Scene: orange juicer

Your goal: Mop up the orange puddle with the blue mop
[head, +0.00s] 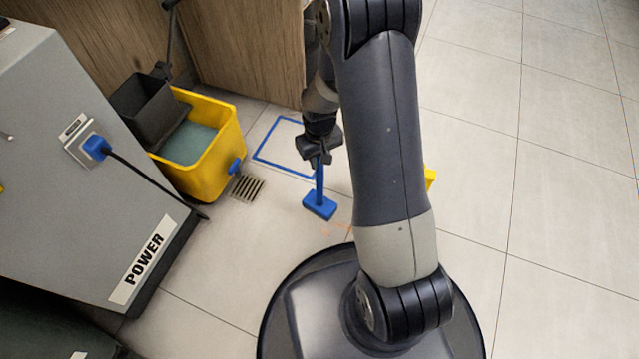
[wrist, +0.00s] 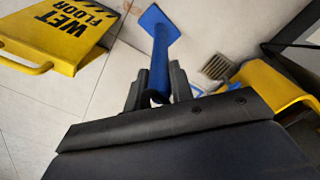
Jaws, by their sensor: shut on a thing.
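The blue mop (head: 319,205) has a short handle and a flat rectangular head. My gripper (head: 320,155) is shut on the upper part of its handle, and the mop hangs with its head at or just above the floor. The wrist view shows the mop (wrist: 158,45) between the two fingers of my gripper (wrist: 157,92). Faint orange streaks of the puddle (head: 338,229) show on the floor just right of and below the mop head in the head view. My arm hides the floor farther right, so the puddle's full extent cannot be told.
A yellow mop bucket (head: 215,160) with grey water stands left, by a floor drain (head: 247,188) and a blue taped square (head: 265,147). A grey POWER cabinet (head: 60,150) is far left. A yellow wet-floor sign (wrist: 62,32) stands nearby. Open tiles lie right.

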